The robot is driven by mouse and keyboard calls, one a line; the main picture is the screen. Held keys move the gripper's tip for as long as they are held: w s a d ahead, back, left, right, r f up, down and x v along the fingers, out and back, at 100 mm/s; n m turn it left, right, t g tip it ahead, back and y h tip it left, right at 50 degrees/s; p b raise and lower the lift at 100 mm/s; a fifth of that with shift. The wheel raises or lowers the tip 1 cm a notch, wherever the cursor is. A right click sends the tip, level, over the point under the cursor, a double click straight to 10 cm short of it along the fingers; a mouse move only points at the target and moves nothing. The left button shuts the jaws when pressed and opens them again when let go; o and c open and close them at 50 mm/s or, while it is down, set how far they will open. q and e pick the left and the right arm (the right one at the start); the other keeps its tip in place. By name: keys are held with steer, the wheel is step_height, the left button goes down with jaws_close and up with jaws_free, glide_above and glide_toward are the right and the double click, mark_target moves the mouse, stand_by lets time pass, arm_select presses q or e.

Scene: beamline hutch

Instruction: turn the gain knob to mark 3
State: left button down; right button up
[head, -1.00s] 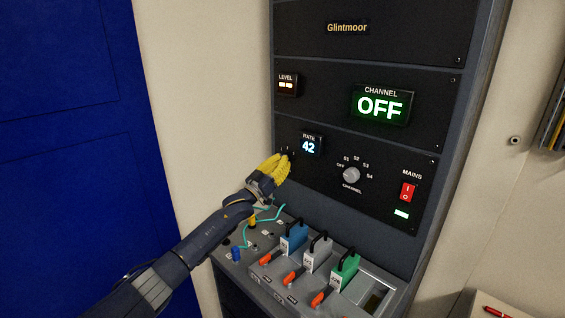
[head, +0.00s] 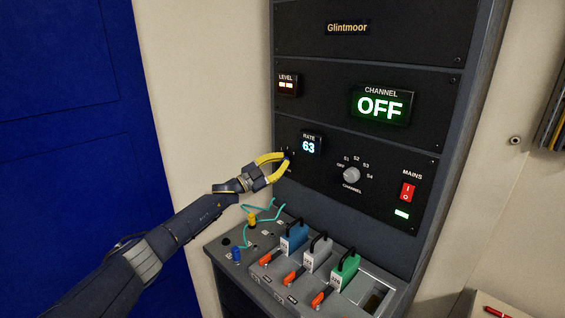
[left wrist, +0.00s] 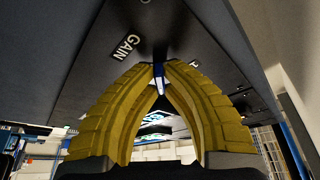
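The gain knob (left wrist: 158,70) shows in the left wrist view as a small blue piece with a white line, pinched between the tips of my yellow left gripper (left wrist: 160,66). The GAIN label (left wrist: 127,46) is beside it on the dark panel. In the head view my left gripper (head: 286,158) reaches the left edge of the rack panel, its fingers bowed with tips together at the knob, which they mostly hide. Mark numbers there are too small to read. The RATE display (head: 309,146) beside it reads 63. My right gripper is not in view.
The channel knob (head: 351,175) and red mains switch (head: 407,192) are to the right on the same panel. The CHANNEL display (head: 380,105) reads OFF. Below, a sloped shelf holds blue (head: 294,238), grey and green handled blocks, and teal cables.

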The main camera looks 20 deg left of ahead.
arm_select(q)
steer(key=shift+m+g, duration=0.4)
steer(key=shift+m, duration=0.2)
steer(key=c, duration=1.5)
jaws_free()
steer(key=v, duration=0.7)
steer(key=shift+s+a, duration=0.15)
